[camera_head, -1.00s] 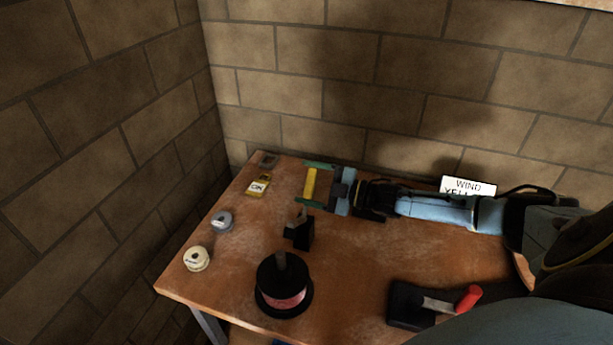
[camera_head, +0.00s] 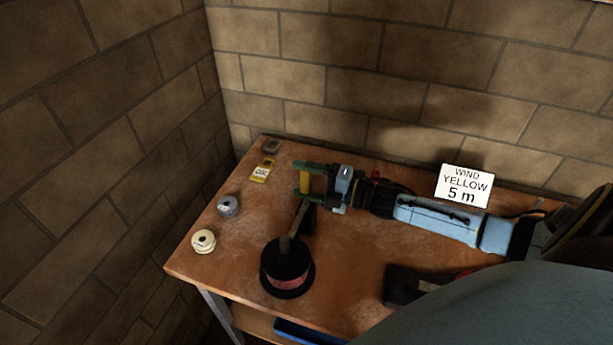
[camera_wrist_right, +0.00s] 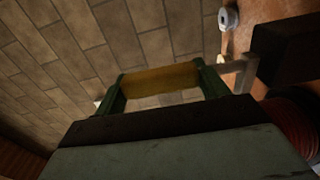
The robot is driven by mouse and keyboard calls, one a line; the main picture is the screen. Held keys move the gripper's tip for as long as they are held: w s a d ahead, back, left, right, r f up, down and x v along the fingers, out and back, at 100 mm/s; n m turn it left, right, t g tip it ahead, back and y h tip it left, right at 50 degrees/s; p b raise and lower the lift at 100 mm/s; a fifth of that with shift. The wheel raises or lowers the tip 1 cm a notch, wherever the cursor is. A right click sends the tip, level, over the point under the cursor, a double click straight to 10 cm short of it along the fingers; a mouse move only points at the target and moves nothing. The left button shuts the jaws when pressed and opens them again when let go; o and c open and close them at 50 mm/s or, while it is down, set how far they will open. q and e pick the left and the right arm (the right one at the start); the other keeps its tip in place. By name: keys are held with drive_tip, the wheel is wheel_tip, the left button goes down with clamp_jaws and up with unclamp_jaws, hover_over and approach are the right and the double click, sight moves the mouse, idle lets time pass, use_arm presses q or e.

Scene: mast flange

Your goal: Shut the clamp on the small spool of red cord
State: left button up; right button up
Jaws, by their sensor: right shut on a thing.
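A spool of red cord (camera_head: 287,281) with black flanges stands on the table's near-left part, a grey post at its middle. Just behind it is a black block (camera_head: 308,222) with a grey metal arm, which may be the clamp; it also shows in the wrist view (camera_wrist_right: 285,52). My right gripper (camera_head: 306,181) has its green fingers shut on the ends of a yellow cylinder (camera_wrist_right: 160,80), just behind the block. The metal arm ends close by one finger; I cannot tell whether they touch. My left gripper is out of view.
A black block (camera_head: 403,285) with a red part stands right. A "WIND YELLOW 5 m" sign (camera_head: 463,187) stands behind my arm.

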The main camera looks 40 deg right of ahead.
drive_tip(key=shift+a, duration=0.1)
idle(0.4)
drive_tip(key=o, duration=1.4)
drive_tip(key=shift+s, duration=0.1)
drive_tip(key=b+v, duration=0.1)
drive_tip(key=v, duration=1.2)
drive_tip(key=shift+s, duration=0.15)
